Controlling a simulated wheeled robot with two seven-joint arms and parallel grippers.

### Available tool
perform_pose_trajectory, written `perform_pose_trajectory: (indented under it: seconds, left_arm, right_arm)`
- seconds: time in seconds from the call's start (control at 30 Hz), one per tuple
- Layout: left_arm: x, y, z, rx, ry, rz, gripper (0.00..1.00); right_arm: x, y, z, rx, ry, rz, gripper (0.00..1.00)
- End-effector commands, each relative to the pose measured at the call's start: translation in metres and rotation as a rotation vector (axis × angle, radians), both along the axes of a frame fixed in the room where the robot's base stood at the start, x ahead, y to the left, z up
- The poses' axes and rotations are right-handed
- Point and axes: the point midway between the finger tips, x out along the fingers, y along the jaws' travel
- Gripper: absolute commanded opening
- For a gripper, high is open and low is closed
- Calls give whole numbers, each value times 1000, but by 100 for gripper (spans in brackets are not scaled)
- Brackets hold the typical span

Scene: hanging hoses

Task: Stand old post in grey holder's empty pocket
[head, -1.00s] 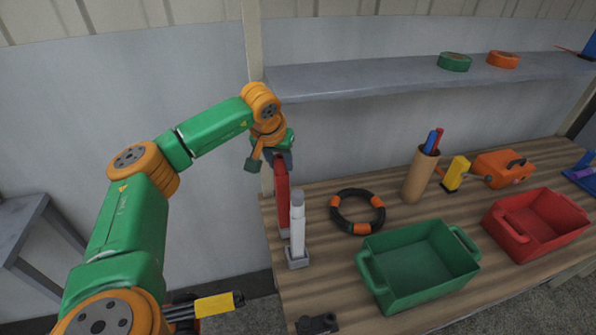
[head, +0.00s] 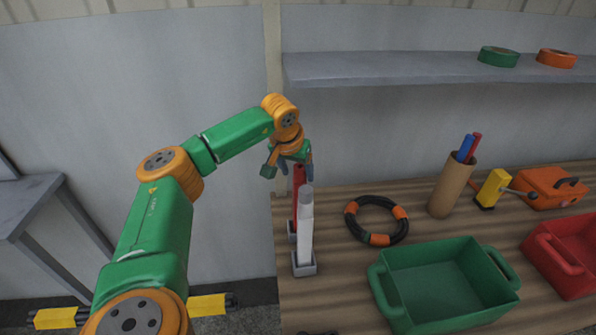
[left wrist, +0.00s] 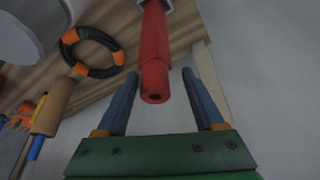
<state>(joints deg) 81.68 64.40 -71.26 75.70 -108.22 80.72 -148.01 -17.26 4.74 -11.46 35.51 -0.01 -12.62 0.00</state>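A red post (head: 299,180) stands upright near the table's left edge, its foot at a small grey base (head: 292,231). In front of it a white post with a grey top (head: 306,222) stands in a grey holder (head: 304,267). I cannot tell which post is the old one, and I see no empty pocket. My left gripper (head: 296,168) is open at the red post's top. In the left wrist view the red post (left wrist: 155,60) points its end between the spread blue fingers (left wrist: 160,98), with gaps on both sides. My right gripper is not in view.
A black and orange ring (head: 377,239) lies right of the posts. A green crate (head: 385,290), a red crate (head: 548,262), a brown cup with pens (head: 450,190) and a yellow tool (head: 491,188) are farther right. A grey shelf (head: 390,68) hangs above.

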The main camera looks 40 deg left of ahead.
Motion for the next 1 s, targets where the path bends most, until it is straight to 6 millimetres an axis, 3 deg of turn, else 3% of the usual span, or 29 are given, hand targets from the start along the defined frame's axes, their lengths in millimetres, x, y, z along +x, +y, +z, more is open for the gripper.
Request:
perform_pose_trajectory:
  seconds: [0.3, 0.73, 1.0]
  left_arm:
    - [-2, -1, 7, 0, -1, 0, 69]
    - [-36, -15, 98, 0, -4, -1, 69]
    - [-43, -17, 114, 0, 0, 0, 69]
  right_arm:
    - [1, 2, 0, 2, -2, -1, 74]
    - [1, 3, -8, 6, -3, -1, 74]
    - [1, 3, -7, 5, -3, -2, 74]
